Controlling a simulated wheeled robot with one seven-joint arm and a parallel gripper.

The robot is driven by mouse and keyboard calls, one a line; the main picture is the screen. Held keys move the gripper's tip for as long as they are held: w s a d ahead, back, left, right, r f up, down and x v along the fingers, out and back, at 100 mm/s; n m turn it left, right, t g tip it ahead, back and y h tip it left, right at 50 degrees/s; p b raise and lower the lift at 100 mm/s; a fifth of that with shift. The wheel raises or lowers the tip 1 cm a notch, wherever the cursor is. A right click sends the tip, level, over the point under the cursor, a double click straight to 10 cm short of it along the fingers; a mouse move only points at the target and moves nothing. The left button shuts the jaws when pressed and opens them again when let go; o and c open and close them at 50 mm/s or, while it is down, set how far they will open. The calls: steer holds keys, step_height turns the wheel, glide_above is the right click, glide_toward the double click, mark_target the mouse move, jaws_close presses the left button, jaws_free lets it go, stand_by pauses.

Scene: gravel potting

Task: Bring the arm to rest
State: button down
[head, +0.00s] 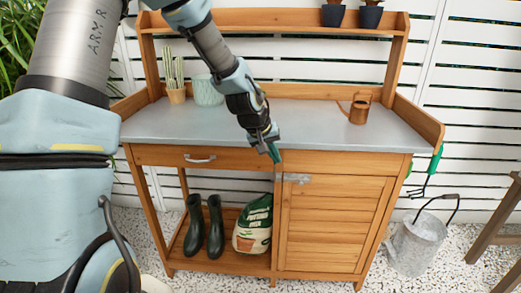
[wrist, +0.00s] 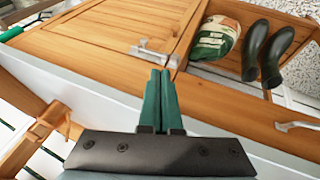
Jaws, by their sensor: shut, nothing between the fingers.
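My gripper (head: 273,152) hangs over the front edge of the potting bench (head: 225,121), near the top of the cabinet door. Its green fingers are together with nothing between them. In the wrist view my gripper (wrist: 160,78) points toward the door's metal latch (wrist: 152,55), and the closed fingertips appear close to it. I cannot tell whether they touch it. The same latch (head: 297,178) shows in the head view. The arm reaches down across the bench from the upper left.
A cactus pot (head: 176,95), a pale green pot (head: 207,91) and a copper watering can (head: 360,108) stand on the bench. Black boots (head: 205,228) and a soil bag (head: 253,231) sit on the lower shelf.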

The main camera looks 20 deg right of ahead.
steer(key=a+r+n+y+p, duration=0.1)
steer(key=a+r+y+p, duration=0.3)
steer(key=a, duration=1.5)
steer(key=s+a+r+n, duration=0.1)
steer(key=s+a, duration=0.3)
steer(key=a, duration=0.4)
steer(key=s+a+r+n+y, duration=0.1)
steer(key=s+a+r, duration=0.3)
steer(key=a, duration=0.4)
steer(key=shift+s+r+g, duration=0.2)
steer(key=shift+s+g, duration=0.1)
steer(key=shift+s, duration=0.3)
steer(key=c, duration=1.6)
jaws_free()
steer(key=shift+a, duration=0.1)
